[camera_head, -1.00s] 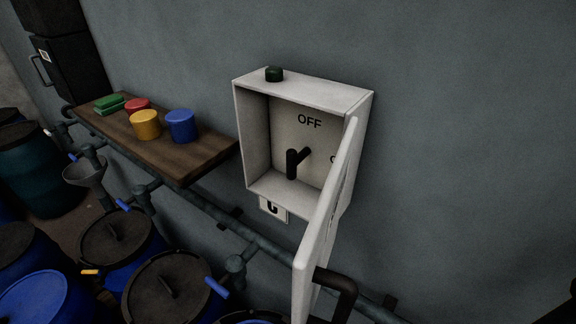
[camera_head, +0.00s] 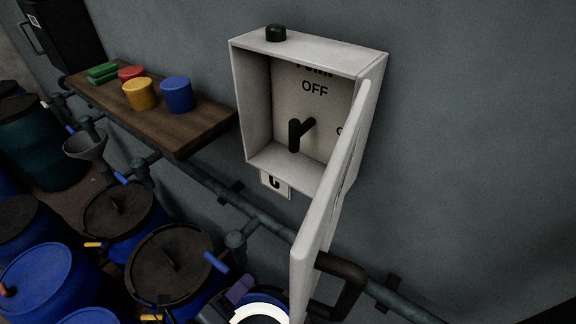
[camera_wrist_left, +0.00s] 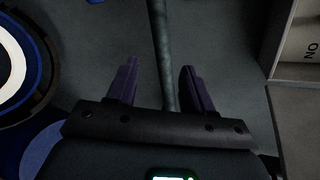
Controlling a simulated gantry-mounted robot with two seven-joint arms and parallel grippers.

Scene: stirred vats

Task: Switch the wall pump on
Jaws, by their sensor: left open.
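The wall pump's white box (camera_head: 307,54) is on the wall with its door (camera_head: 331,190) swung open toward me. Inside, a black lever (camera_head: 295,135) sticks out below the OFF label (camera_head: 315,89). Another label at the right is mostly hidden by the door. In the left wrist view, the ON label (camera_wrist_left: 311,51) shows at the right edge. A dark green lamp (camera_head: 276,33) sits on top of the box. My left gripper (camera_head: 239,289) is low at the bottom of the head view, below the box; its two purple fingers (camera_wrist_left: 160,86) are apart and empty.
The door's bent black handle (camera_head: 346,291) juts out near my left gripper. A wooden shelf (camera_head: 190,140) with yellow, blue, red and green things is left of the box. Pipes with blue-handled valves run beneath, above several lidded vats (camera_head: 170,262). The wall at right is clear.

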